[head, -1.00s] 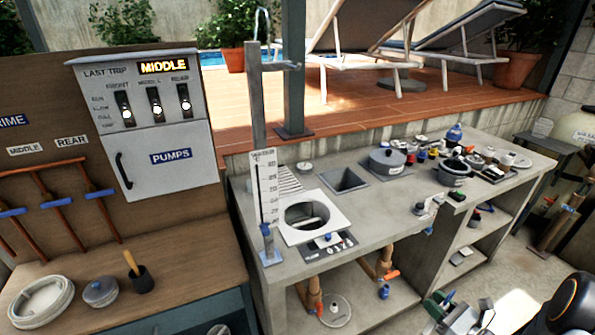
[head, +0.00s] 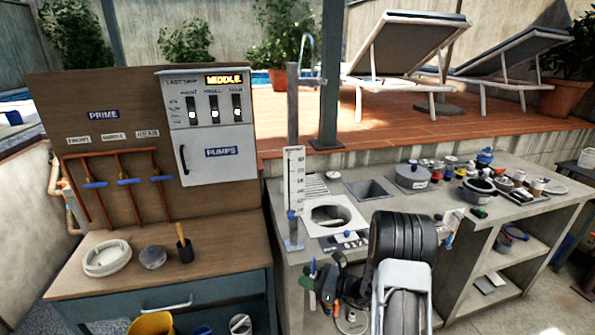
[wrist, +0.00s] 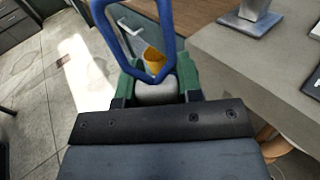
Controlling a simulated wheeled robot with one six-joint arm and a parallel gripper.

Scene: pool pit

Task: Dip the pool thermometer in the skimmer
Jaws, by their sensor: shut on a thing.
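My gripper (head: 318,282) is low in front of the concrete counter in the head view, partly hidden by my own arm. In the wrist view its green fingers (wrist: 155,88) are shut on a pale grey body with a large blue loop, which looks like the pool thermometer (wrist: 156,93). The loop points away from the wrist, and the lower body is hidden between the fingers. The skimmer looks to be the white square plate with a round opening (head: 352,227) on the counter. The gripper is apart from it, in front and to the left.
A metal post with a white scale (head: 294,175) stands left of the opening. The wooden bench (head: 215,255) is at left, with a yellow bucket (head: 150,325) below its front. Pots and small items (head: 480,185) crowd the counter's right. The counter edge (wrist: 235,75) is right of the gripper.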

